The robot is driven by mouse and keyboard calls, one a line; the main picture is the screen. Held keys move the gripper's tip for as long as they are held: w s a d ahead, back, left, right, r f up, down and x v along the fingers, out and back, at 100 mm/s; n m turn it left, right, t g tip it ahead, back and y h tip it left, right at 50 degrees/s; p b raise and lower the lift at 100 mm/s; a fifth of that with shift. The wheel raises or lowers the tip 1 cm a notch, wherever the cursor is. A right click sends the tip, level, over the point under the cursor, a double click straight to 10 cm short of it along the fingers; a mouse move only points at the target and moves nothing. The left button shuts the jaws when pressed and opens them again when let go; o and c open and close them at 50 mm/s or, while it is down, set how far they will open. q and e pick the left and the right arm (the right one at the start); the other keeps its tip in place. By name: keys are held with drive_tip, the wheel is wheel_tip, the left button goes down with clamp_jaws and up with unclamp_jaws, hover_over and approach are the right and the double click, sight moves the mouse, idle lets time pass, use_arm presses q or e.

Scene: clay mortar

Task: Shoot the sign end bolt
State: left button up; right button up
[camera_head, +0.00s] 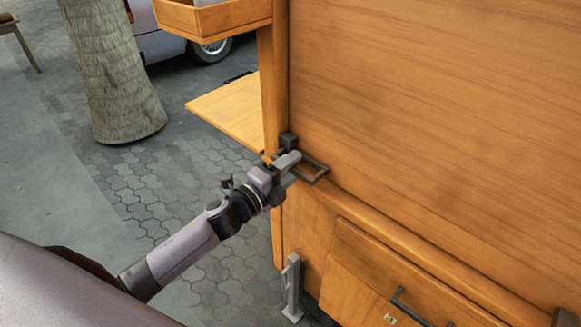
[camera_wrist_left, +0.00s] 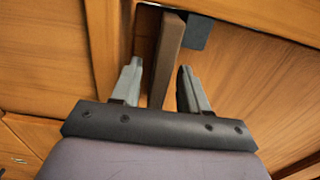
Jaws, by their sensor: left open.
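The bolt is a dark brown metal bar or loop (camera_head: 318,168) at the left end of the big wooden sign panel (camera_head: 430,90). A small dark block (camera_head: 287,140) sits beside it at the panel's corner. My left gripper (camera_head: 290,161) is at the bolt with its jaws open. In the left wrist view the brown bar (camera_wrist_left: 167,55) stands between the two grey fingers, with a gap visible on both sides. The dark block (camera_wrist_left: 198,32) shows just beyond the right finger. The fingers hide part of the bolt in the head view. My right gripper is out of view.
A wooden cabinet with a drawer (camera_head: 370,270) and dark handle stands below the panel. A wooden side shelf (camera_head: 235,108) juts out left, with a wooden tray (camera_head: 213,18) above. A grey metal post (camera_head: 291,290) is below. A tree trunk (camera_head: 115,70) stands left on open paving.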

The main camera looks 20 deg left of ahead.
use_arm(q)
drive_tip(key=v, duration=0.7)
idle(0.6)
drive_tip(key=s+d+f+n+g+y+p, duration=0.1)
drive_tip(key=s+d+f+n+g+y, duration=0.2)
drive_tip(key=s+f+n, duration=1.2)
drive_tip(key=s+n+g+y, duration=0.1)
drive_tip(key=s+n+g, duration=0.2)
drive_tip(key=s+n, duration=0.1)
drive_tip(key=shift+s+f+n+g, duration=0.2)
drive_tip(key=shift+s+n+g, duration=0.1)
drive_tip(key=shift+n, duration=0.1)
idle(0.5)
